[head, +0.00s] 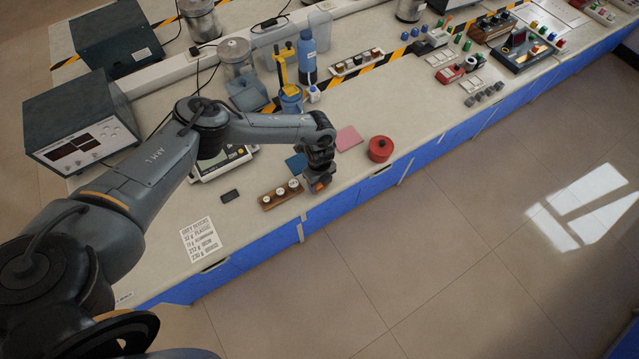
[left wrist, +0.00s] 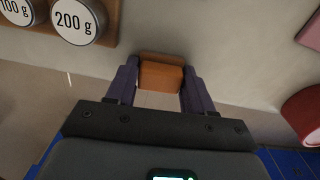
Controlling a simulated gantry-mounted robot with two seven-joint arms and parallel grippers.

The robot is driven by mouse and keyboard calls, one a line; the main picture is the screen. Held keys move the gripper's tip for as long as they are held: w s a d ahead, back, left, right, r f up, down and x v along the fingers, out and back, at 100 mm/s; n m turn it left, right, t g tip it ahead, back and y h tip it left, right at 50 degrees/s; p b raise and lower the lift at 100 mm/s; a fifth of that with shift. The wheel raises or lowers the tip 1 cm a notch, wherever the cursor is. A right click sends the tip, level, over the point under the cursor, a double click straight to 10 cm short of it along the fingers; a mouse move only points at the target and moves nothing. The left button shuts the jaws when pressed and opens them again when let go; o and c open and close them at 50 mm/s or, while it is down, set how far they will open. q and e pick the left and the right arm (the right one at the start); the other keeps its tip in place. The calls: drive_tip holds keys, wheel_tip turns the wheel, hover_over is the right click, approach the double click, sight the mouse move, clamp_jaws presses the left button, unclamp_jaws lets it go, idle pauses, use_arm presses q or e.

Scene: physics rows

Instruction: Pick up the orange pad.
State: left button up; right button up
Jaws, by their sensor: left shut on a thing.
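The orange pad (left wrist: 161,76) is a small orange block between the two fingers of my left gripper (left wrist: 160,88) in the left wrist view. The fingers are shut on its left and right sides. In the head view a bit of the orange pad (head: 320,186) shows at the tip of my left gripper (head: 317,189), near the bench's front edge. The gripper hides most of it there. I cannot tell whether the pad touches the bench top. My right gripper is not in view.
A wooden block with round weights (head: 282,194) stands just left of the gripper. A blue pad (head: 296,163) and a pink pad (head: 349,138) lie behind it. A red round container (head: 380,149) stands to the right. The bench's front edge (head: 345,190) is close.

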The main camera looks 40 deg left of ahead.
use_arm(q)
drive_tip(key=shift+r, duration=0.1)
drive_tip(key=shift+r, duration=0.55)
wheel_tip(320, 180, up, 2)
drive_tip(key=shift+r, duration=0.25)
drive_tip(key=w+d+r, duration=0.2)
drive_tip(key=d+r, duration=0.5)
drive_tip(key=d, duration=0.4)
drive_tip(key=shift+d+r, duration=0.15)
drive_tip(key=shift+d, duration=0.1)
drive_tip(key=o, duration=0.5)
drive_tip(key=c, duration=0.4)
